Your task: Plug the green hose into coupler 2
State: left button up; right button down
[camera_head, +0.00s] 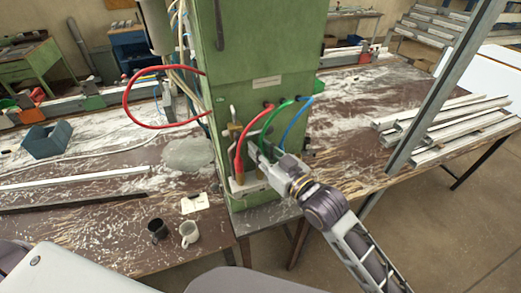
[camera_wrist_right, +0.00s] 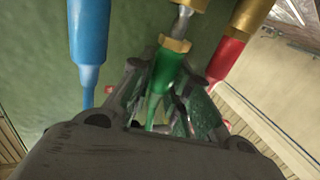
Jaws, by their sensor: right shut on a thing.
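My right gripper (camera_head: 264,158) is shut on the green hose (camera_head: 266,124) at the front of the green cabinet. In the right wrist view the green hose end (camera_wrist_right: 166,76) sits between the fingers (camera_wrist_right: 158,100). Its brass collar (camera_wrist_right: 173,45) and steel tip (camera_wrist_right: 182,20) point at a brass coupler (camera_wrist_right: 190,4) at the top edge; the tip meets or nearly meets it, and I cannot tell how far it is in. No coupler number is readable. My left gripper is not in view.
The red hose (camera_head: 240,152) ends in a brass fitting (camera_wrist_right: 250,14) beside the green one. The blue hose (camera_wrist_right: 90,40) is close on the other side. The cabinet (camera_head: 262,50) stands at the bench edge. Mugs (camera_head: 188,232) and a blue bin (camera_head: 46,139) are to the left.

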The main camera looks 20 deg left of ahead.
jog(key=shift+f+b, duration=0.4)
jog(key=shift+f, duration=0.8)
dwell(2.0)
jog(key=c, duration=1.3)
grip_release()
jog(key=shift+o, duration=0.2)
jog(key=shift+r, duration=0.1)
jog(key=shift+d, duration=0.15)
jog(key=v, duration=0.8)
jog(key=shift+s+d+p, duration=0.15)
jog(key=shift+s+p, duration=0.05)
jog(key=shift+p, duration=0.2)
dwell(0.4)
jog(key=shift+d, duration=0.1)
dwell(0.5)
